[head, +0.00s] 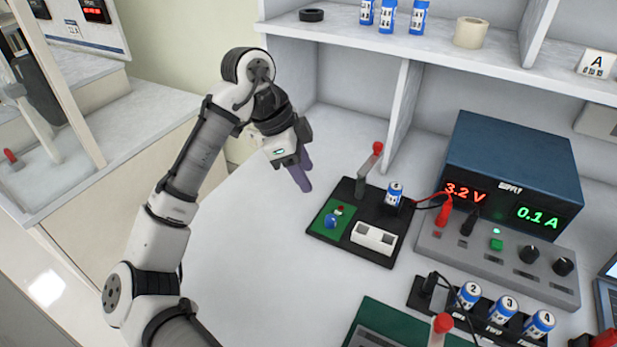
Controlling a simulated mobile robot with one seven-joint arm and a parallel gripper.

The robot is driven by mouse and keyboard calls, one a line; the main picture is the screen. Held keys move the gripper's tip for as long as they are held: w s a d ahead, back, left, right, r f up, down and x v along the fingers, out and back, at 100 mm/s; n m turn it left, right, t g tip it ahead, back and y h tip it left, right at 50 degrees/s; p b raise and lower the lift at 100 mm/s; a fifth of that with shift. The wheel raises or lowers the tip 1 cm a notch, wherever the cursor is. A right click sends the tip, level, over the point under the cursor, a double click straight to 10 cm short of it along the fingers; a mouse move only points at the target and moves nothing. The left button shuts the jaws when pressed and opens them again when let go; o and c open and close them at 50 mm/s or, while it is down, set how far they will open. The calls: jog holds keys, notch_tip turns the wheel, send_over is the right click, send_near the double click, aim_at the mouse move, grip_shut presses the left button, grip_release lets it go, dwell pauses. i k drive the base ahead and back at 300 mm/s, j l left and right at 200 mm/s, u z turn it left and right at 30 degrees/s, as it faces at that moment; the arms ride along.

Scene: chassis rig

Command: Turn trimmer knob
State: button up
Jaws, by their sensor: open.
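The trimmer knob looks to be the small blue knob (331,221) on a green board (322,232), set in the left part of a black chassis (352,250). A small red part (339,210) sits just behind the knob. My gripper (302,183) is at the end of my arm, above and to the left of the chassis, with purple fingers pointing down. It is apart from the knob. The fingers overlap in this view and nothing shows held between them.
A red-topped lever (370,165) stands upright at the chassis's back edge, near my gripper. A blue-white cell (394,192) and a white block (374,236) share the chassis. A supply box (510,170) is right. Left of the chassis the bench is clear.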

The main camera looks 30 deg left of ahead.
aim_at(330, 222)
jog(key=k, duration=1)
